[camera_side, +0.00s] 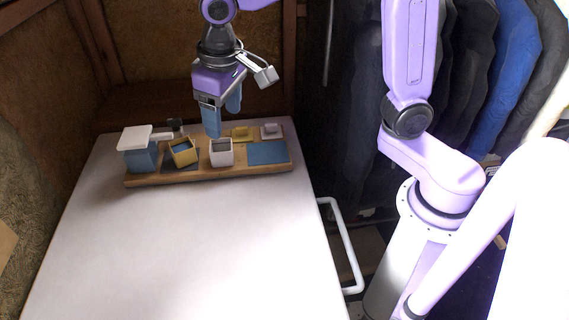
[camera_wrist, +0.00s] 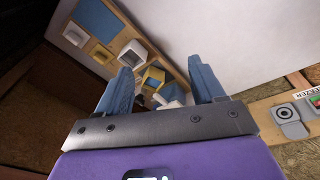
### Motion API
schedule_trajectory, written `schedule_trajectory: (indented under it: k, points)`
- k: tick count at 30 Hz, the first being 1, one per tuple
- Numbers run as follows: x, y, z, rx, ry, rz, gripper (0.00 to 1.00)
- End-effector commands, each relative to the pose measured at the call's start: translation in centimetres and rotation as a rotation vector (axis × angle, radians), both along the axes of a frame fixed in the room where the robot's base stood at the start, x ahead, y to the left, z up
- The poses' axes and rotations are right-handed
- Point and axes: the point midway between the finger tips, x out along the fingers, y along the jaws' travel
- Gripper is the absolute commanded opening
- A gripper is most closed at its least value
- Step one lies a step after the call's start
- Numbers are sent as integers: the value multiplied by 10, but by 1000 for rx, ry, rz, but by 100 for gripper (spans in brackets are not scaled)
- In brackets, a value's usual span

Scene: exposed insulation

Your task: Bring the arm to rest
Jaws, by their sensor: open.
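My gripper (camera_side: 226,118) hangs over the back part of the table, above a wooden board. Its blue fingers point down and stand apart, with nothing visible between them. In the wrist view my gripper (camera_wrist: 162,80) shows two spread blue fingers, with the board's boxes beyond them. In the side view the fingertips appear close to the white box (camera_side: 221,158); whether they touch anything I cannot tell.
The wooden board (camera_side: 205,178) carries a blue box with a white lid (camera_side: 138,150), a tilted yellow box (camera_side: 182,153), small lids and a blue square (camera_side: 268,152). The white table (camera_side: 190,250) is clear in front. Dark coats hang at right.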

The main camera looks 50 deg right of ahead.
Motion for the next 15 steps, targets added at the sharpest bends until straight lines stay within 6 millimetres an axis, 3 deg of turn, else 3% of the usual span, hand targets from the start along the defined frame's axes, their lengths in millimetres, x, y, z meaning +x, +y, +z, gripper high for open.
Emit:
schedule_trajectory:
  k: [3, 15]
  points:
    - [-42, -16, -6, 0, 29, 145, 68]
    - [-174, -85, -40, -1, 118, 617, 68]
